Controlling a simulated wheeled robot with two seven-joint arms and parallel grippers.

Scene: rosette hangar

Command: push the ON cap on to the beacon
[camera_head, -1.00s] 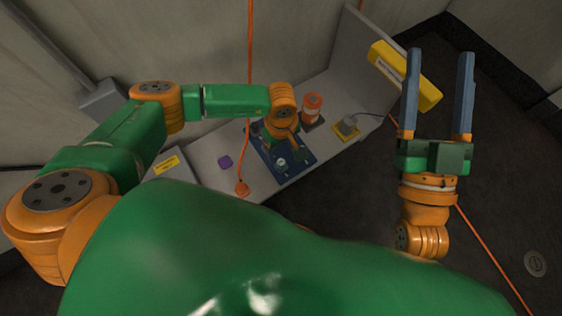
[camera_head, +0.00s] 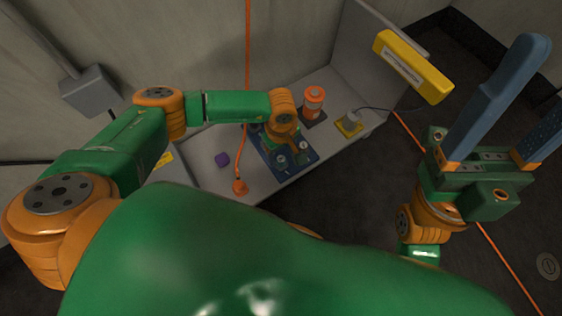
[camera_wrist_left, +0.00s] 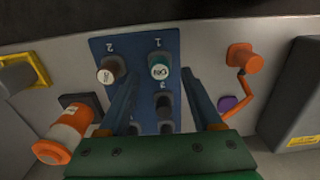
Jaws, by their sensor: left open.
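The ON cap (camera_wrist_left: 159,70), a round teal-rimmed cap marked ON, stands by the number 1 on a blue panel (camera_wrist_left: 140,45) in the left wrist view. My left gripper (camera_wrist_left: 160,84) is open, its fingertips just short of the cap and to either side; contact cannot be told. It also shows over the panel in the head view (camera_head: 288,146), fingers mostly hidden. An orange cylinder with a white band (camera_head: 313,98), possibly the beacon, stands behind the panel; it also shows in the wrist view (camera_wrist_left: 68,128). My right gripper (camera_head: 540,95) is open and empty at right.
A second cap (camera_wrist_left: 110,70) stands by the number 2. A yellow box (camera_head: 413,67) tops the bench's side wall.

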